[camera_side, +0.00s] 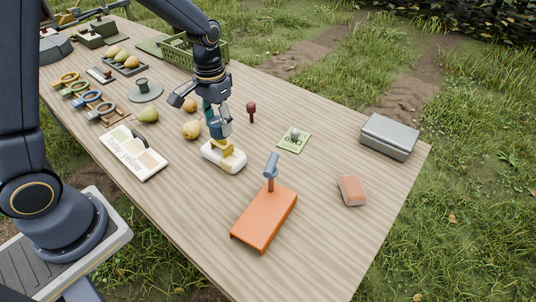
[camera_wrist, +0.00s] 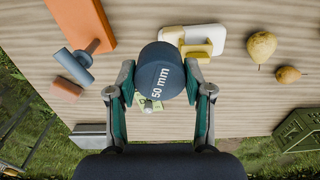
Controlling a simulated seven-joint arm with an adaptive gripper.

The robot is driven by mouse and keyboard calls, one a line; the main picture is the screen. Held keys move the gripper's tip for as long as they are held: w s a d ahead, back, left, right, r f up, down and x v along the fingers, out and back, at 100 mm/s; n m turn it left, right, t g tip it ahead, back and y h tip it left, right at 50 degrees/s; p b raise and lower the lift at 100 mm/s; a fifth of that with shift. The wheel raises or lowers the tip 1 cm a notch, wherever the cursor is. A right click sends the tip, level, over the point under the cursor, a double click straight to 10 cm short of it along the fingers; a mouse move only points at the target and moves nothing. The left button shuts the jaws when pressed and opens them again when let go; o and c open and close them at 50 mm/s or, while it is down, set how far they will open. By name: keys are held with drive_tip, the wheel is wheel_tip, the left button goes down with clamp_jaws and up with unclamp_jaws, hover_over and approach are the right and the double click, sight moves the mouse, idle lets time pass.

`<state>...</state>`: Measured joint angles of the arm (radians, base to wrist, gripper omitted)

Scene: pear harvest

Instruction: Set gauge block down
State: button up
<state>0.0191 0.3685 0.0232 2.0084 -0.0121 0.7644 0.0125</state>
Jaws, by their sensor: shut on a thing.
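The gauge block (camera_wrist: 160,72) is a dark blue cylinder marked "50 mm". My gripper (camera_wrist: 158,92) is shut on it, with one finger on each side. In the side view my gripper (camera_side: 216,118) hangs above the table with the block (camera_side: 222,129) low between its fingers. A white base with a yellow part (camera_side: 224,157) sits just below and in front of it; it also shows beyond the block in the wrist view (camera_wrist: 203,36). I cannot tell whether the block touches anything.
An orange stand (camera_side: 264,219) with a blue-grey head, a green card (camera_side: 294,139), a red knob (camera_side: 251,107), a salmon block (camera_side: 352,190) and a grey case (camera_side: 389,136) stand to the right. Bare table (camera_side: 325,170) lies between the right-hand items.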

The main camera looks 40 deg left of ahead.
drive_tip(key=r, duration=0.2)
drive_tip(key=shift+d+r, duration=0.35)
drive_tip(key=shift+r, duration=0.05)
drive_tip(key=s+d+n, duration=0.1)
drive_tip(key=s+d, duration=0.3)
drive_tip(key=d, duration=0.5)
drive_tip(key=s+d+n, duration=0.1)
drive_tip(key=s+d, duration=0.3)
drive_tip(key=d, duration=0.6)
drive_tip(key=s+d+n, duration=0.1)
drive_tip(key=s+d, duration=0.3)
drive_tip(key=d, duration=0.5)
wheel_tip(320, 180, down, 9)
drive_tip(key=shift+a, duration=0.2)
drive_tip(key=shift+w+r, duration=0.1)
drive_tip(key=shift+w, duration=0.05)
